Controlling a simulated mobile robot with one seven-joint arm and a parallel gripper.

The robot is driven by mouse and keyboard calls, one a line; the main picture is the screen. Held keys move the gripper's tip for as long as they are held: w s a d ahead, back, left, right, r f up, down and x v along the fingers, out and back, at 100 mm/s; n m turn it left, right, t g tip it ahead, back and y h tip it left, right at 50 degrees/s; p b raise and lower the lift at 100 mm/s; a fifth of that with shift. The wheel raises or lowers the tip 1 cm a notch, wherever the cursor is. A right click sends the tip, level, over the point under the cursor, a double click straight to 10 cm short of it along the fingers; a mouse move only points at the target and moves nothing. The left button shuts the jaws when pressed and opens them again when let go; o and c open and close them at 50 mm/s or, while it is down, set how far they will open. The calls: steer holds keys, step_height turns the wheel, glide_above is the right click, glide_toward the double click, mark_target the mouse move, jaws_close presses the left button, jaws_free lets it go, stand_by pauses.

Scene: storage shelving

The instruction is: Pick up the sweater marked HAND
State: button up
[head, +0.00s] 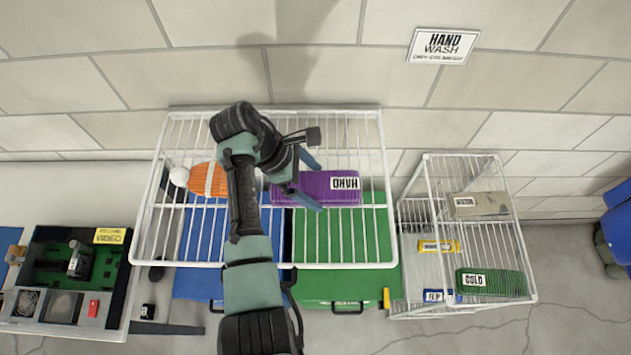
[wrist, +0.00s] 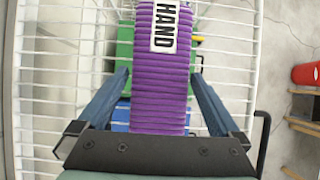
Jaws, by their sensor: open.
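The purple ribbed sweater (head: 318,187) with a white HAND label lies folded on the white wire rack (head: 345,257) in the middle of the head view. In the wrist view the sweater (wrist: 160,85) runs up the middle, its label at the top. My gripper (head: 313,182) is open over the sweater's left part. In the wrist view the blue fingers of my gripper (wrist: 162,85) stand on either side of the sweater, with a gap on each side. Whether the fingertips reach down beside it is hard to tell.
An orange item (head: 208,180) and a white round thing (head: 179,176) lie left on the rack. Blue and green cases (head: 345,285) sit beneath. A smaller wire rack (head: 530,270) at right holds a COLD sweater (head: 492,283) and a beige one (head: 478,205). A HAND WASH sign (head: 443,46) hangs above.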

steer(key=shift+d+f, duration=0.35)
steer(key=shift+f, duration=0.2)
steer(key=shift+r, duration=0.1)
steer(key=c, duration=1.5)
